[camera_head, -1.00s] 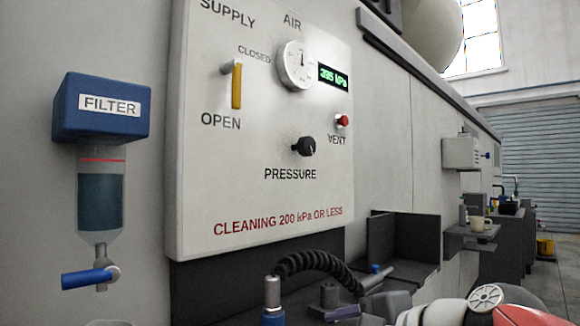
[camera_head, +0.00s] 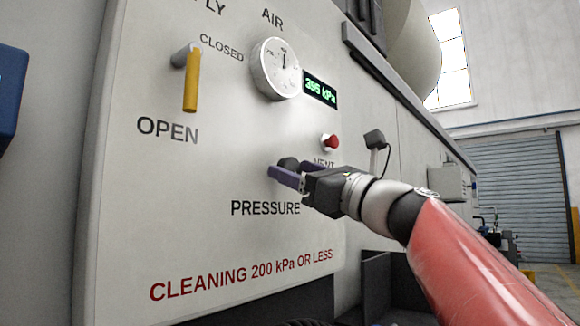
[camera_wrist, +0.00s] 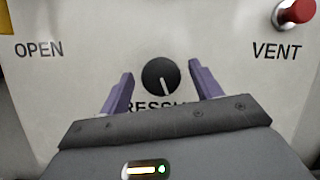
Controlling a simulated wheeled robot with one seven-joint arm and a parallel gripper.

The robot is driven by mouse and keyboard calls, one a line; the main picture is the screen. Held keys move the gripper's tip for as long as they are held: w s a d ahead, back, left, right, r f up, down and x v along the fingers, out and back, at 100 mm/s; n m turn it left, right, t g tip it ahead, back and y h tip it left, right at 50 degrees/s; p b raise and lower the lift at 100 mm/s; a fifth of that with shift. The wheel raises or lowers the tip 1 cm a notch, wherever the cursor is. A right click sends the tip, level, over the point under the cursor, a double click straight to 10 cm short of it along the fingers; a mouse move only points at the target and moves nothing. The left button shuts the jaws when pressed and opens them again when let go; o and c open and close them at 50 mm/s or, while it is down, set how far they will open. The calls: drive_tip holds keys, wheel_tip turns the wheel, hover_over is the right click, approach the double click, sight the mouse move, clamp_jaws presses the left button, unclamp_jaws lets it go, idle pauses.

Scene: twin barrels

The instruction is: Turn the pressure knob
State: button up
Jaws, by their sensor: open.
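The black round pressure knob (camera_wrist: 161,76) is on the pale panel, with a white pointer line aimed down and slightly right in the wrist view. In the head view the knob (camera_head: 289,163) is partly hidden by my gripper (camera_head: 287,172). My gripper (camera_wrist: 160,88) is open, its two purple fingers spread left and right of the knob, with space between each finger and the knob in the wrist view. I cannot tell how near the fingertips are to the panel. The green display (camera_head: 320,91) reads 395 kPa.
The yellow supply lever (camera_head: 191,80) hangs down toward OPEN. A round gauge (camera_head: 276,69) sits left of the display. The red vent button (camera_head: 330,141) is just above the gripper, and at upper right in the wrist view. Red panel text says cleaning 200 kPa or less.

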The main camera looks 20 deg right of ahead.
drive_tip(key=shift+x, duration=0.8)
drive_tip(key=c, duration=1)
drive_tip(key=shift+o, duration=0.2)
